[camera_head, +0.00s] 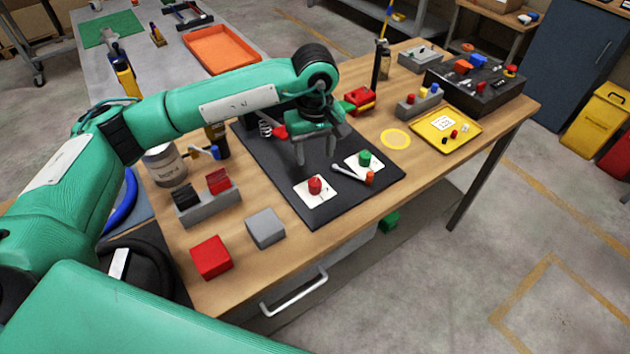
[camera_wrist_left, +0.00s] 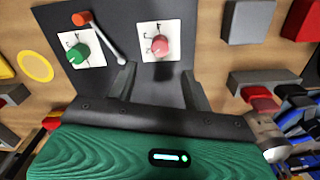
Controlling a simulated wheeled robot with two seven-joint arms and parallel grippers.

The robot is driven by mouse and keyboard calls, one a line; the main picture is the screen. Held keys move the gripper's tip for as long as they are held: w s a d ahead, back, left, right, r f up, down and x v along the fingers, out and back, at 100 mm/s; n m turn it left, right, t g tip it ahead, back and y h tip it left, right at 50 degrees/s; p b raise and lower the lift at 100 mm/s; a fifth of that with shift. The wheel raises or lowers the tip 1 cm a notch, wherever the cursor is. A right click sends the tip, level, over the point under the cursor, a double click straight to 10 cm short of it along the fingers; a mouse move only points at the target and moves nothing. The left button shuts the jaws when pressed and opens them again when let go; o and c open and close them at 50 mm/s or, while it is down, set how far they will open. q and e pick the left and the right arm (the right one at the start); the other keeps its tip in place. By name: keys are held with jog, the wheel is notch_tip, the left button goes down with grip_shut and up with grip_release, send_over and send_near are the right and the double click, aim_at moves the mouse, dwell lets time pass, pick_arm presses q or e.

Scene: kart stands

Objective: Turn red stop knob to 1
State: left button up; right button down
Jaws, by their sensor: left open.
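The red stop knob (camera_head: 315,185) sits on a white square plate (camera_head: 326,197) with dark markings on the black mat; I cannot read which mark it points to. It also shows in the left wrist view (camera_wrist_left: 160,45), looking pinkish. A green knob (camera_head: 365,158) sits on a second white plate to its right, also seen in the left wrist view (camera_wrist_left: 77,53). My left gripper (camera_head: 315,160) points down above the mat, just behind the red knob and apart from it. In the left wrist view its two fingers (camera_wrist_left: 157,78) are spread with nothing between them. My right gripper is not in view.
The black mat (camera_head: 290,204) lies on a wooden table. A grey block (camera_head: 265,228) and a red block (camera_head: 211,257) stand near the front edge. A yellow tray (camera_head: 430,134) is at the right.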

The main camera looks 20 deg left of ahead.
aim_at(315, 182)
pick_arm(q)
notch_tip(315, 182, down, 6)
jog(key=shift+r+p, duration=0.15)
jog(key=shift+p, duration=0.5)
notch_tip(315, 182, down, 4)
jog(key=shift+r+p, duration=0.1)
jog(key=shift+p, duration=0.3)
jog(key=shift+f, duration=0.65)
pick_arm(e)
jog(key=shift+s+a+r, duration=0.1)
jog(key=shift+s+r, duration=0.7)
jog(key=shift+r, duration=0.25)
pick_arm(q)
jog(key=c, duration=1)
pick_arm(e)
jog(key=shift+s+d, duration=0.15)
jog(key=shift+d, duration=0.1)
